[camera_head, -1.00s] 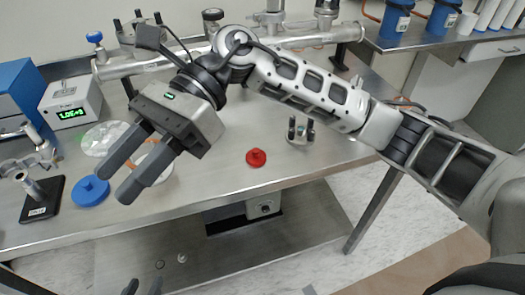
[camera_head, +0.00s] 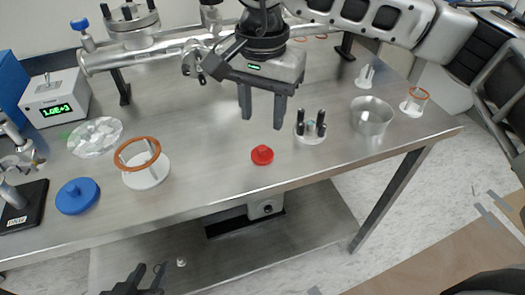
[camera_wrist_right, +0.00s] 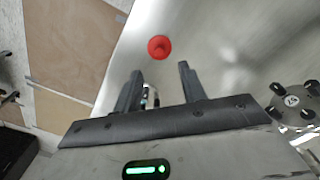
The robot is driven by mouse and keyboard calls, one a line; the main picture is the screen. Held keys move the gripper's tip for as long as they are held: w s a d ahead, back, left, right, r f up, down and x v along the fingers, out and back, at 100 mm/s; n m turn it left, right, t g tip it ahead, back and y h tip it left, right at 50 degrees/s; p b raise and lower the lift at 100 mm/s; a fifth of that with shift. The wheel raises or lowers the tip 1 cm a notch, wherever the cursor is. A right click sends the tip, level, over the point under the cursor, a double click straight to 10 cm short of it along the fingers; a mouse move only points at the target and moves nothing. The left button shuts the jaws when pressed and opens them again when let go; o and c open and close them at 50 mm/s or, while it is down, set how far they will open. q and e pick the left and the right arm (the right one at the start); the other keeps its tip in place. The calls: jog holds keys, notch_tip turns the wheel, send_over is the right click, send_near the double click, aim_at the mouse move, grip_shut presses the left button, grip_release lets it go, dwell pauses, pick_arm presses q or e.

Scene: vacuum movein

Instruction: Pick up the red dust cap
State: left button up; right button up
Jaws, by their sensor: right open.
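The red dust cap (camera_head: 262,155), a round cap with a raised knob, lies on the steel table near its front edge. It also shows in the right wrist view (camera_wrist_right: 159,47), just beyond the fingertips. My right gripper (camera_head: 261,123) is open and empty, its fingers pointing down. In the head view its tips show a little behind and above the cap; in the right wrist view (camera_wrist_right: 160,68) the cap lies roughly in line with the gap, not between the fingers. My left gripper (camera_head: 138,281) is partly visible at the bottom edge, away from the cap; its jaw state is unclear.
A dark-pegged round fitting (camera_head: 310,127) stands right of the cap, with a metal cup (camera_head: 371,115) beyond. A white disc with an orange ring (camera_head: 147,169) and a blue cap (camera_head: 77,196) lie left. The table around the red cap is bare.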

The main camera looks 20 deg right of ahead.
aim_at(262, 148)
notch_tip(262, 148, down, 7)
jog(key=shift+s+f, duration=0.15)
jog(key=shift+a, duration=0.1)
grip_shut()
